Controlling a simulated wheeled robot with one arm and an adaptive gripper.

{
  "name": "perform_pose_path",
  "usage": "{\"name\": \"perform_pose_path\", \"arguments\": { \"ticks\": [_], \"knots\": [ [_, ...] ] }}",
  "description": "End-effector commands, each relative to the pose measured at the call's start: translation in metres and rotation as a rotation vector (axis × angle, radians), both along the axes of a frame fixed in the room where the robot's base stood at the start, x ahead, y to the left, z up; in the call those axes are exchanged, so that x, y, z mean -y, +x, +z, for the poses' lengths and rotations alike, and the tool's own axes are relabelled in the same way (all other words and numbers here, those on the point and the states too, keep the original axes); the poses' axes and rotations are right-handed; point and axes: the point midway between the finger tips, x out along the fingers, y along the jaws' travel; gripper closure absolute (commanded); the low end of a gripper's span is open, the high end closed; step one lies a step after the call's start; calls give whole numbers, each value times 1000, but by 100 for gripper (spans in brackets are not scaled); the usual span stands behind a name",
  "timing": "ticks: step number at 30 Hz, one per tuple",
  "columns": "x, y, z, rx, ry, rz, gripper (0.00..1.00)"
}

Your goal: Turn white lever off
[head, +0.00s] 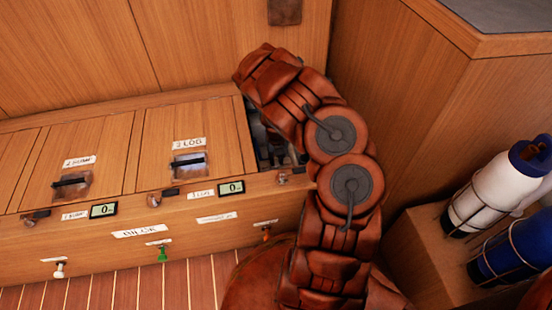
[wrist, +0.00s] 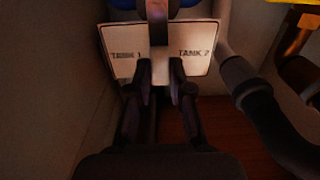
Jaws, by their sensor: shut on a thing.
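In the wrist view, my gripper (wrist: 160,68) is shut on the lower end of an upright, pale lever (wrist: 157,22). The light is dim, so the lever's exact colour is hard to tell. Behind it is a pale plate (wrist: 120,58) marked TANK 1 on the left and TANK 2 on the right. A blue part shows at the top edge. In the head view, my arm bends down over the open compartment (head: 246,133) at the right end of the bench, and my fingers are hidden. A small white-knobbed pull (head: 60,269) is on the bench front, far left.
A dark hose (wrist: 262,115) and an orange-brown pipe (wrist: 292,38) run close on the right of my gripper. A compartment wall (wrist: 60,80) is on the left. Closed hatches (head: 190,140) lie left of my arm. Bottles (head: 505,185) stand at the right.

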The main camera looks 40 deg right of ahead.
Motion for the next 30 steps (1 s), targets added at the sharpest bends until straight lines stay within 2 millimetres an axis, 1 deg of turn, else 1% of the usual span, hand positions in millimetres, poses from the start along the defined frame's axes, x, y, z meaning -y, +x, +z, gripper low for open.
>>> {"name": "perform_pose_path", "arguments": {
  "ticks": [2,3,10,18,22,26,30],
  "knots": [
    [0,-1,-1,-3,1,0,100],
    [0,-1,-1,-3,1,-1,79],
    [0,-1,0,-2,1,-1,55],
    [0,0,0,0,1,-1,54],
    [0,0,3,-1,0,-1,54],
    [0,0,13,0,0,-1,54],
    [1,1,30,2,-3,0,54]
  ]
}}
